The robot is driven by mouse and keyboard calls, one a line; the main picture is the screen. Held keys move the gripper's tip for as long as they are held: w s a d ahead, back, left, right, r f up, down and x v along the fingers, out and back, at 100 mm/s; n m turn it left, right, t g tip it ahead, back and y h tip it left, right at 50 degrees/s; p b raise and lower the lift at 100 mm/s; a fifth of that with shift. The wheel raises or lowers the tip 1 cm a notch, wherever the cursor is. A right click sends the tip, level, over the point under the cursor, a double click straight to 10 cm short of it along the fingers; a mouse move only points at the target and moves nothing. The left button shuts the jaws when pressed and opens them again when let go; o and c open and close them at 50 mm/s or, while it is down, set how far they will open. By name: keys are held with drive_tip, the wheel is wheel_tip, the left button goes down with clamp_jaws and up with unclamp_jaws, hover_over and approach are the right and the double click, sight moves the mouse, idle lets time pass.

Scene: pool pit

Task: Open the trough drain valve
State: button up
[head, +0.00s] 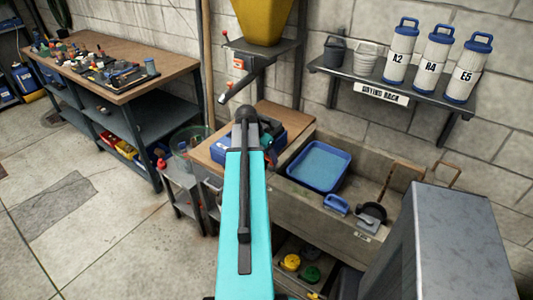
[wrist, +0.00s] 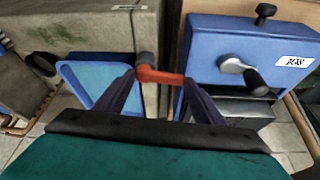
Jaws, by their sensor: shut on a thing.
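A grey pipe runs down from the pivot end. In the head view my cyan arm reaches over the trough area, and the arm hides the lever and the fingertips. The concrete trough (head: 300,203) stands against the wall on the right of the arm.
A blue tray (head: 319,166) sits on the trough and also shows in the wrist view (wrist: 92,82). A blue box with a crank (wrist: 245,45) stands right of the lever. A grey cabinet (head: 455,240) is at the right. A cluttered workbench (head: 130,95) stands left; open floor lies before it.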

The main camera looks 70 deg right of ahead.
drive_tip(key=shift+s+a, duration=0.1)
drive_tip(key=shift+s, duration=0.05)
drive_tip(key=shift+a+n+b, duration=0.15)
drive_tip(key=shift+n+b, duration=0.3)
drive_tip(key=shift+n, duration=0.35)
drive_tip(key=o, duration=1)
drive_tip(key=shift+s+t, duration=0.1)
drive_tip(key=shift+t, duration=0.2)
drive_tip(key=shift+o, duration=0.2)
drive_tip(key=shift+r, duration=0.2)
drive_tip(key=b+v, duration=0.2)
drive_tip(key=v, duration=1.1)
drive_tip(key=shift+a, duration=0.35)
drive_tip(key=shift+r, duration=0.1)
